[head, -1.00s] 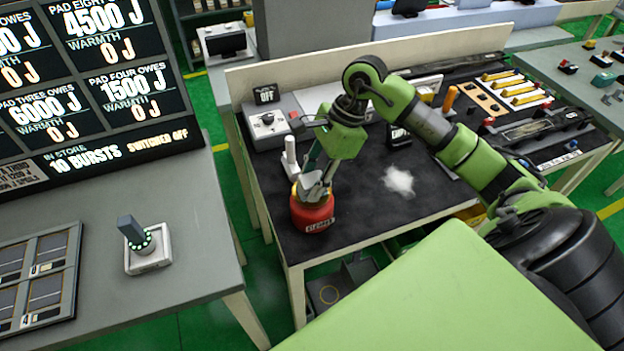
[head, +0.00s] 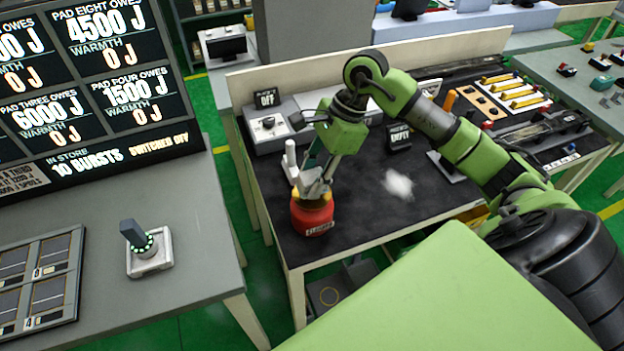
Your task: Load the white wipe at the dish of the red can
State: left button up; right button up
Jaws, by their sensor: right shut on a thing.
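The red can (head: 312,217) stands upright on the dark bench top near its front left corner. A label on its front is too small to read surely. My right gripper (head: 316,190) points down at the top of the can, and its fingers cover the dish there. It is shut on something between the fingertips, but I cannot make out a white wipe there. A crumpled white wipe-like patch (head: 398,185) lies on the dark top to the right of the can. My left gripper is not in view.
A white upright post (head: 291,160) stands just behind the can. A grey table with a lever switch (head: 149,255) is at left, beyond a floor gap.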

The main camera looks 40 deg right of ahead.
aim_at(302, 180)
jog(key=shift+r+p, duration=0.95)
jog(key=shift+r, duration=1.3)
jog(key=shift+a, duration=0.1)
jog(key=shift+a+f+n, duration=0.1)
jog(key=shift+a+n, duration=0.25)
jog(key=shift+n, duration=0.05)
jog(key=s+a+f+n+g+h+b, duration=0.3)
jog(key=s+a+n, duration=0.5)
jog(key=n, duration=1.2)
jog(key=g+h+b, duration=0.1)
jog(key=g+b, duration=0.1)
jog(key=shift+a+f+g+b, duration=0.2)
jog(key=shift+f+g+b, duration=0.1)
jog(key=shift+b, duration=0.05)
